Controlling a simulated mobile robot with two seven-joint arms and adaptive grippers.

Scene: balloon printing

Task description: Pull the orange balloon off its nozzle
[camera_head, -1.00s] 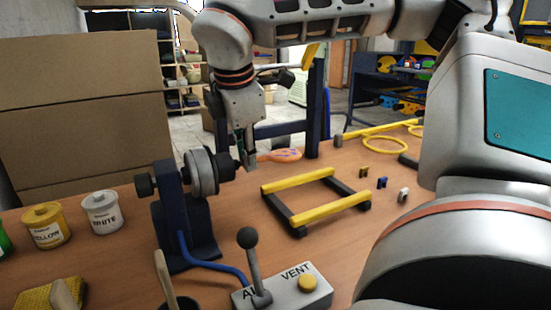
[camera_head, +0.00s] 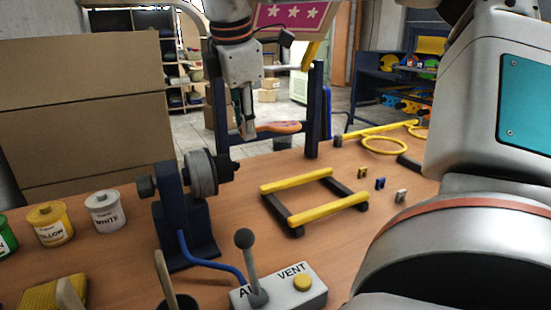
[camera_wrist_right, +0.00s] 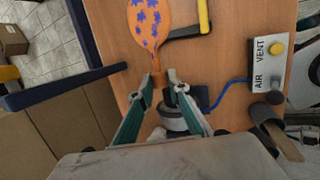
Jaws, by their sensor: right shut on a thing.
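The orange balloon (camera_head: 281,127) is flat and limp, with blue star prints that show clearly in the wrist view (camera_wrist_right: 149,22). My right gripper (camera_head: 248,132) is shut on the balloon's neck and holds it in the air above the bench. The neck lies between the fingertips (camera_wrist_right: 164,78). The nozzle (camera_head: 224,168) sticks out to the right from the grey round fitting (camera_head: 202,173) on the dark blue stand (camera_head: 186,218). The balloon is off the nozzle, up and to the right of it in the head view. My left gripper is not in view.
A yellow-barred frame (camera_head: 315,180) lies on the bench right of the stand. A lever box marked AIR and VENT (camera_head: 290,292) is at the front. Paint pots (camera_head: 105,212) stand at left. A dark blue post (camera_head: 313,112) rises behind the frame.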

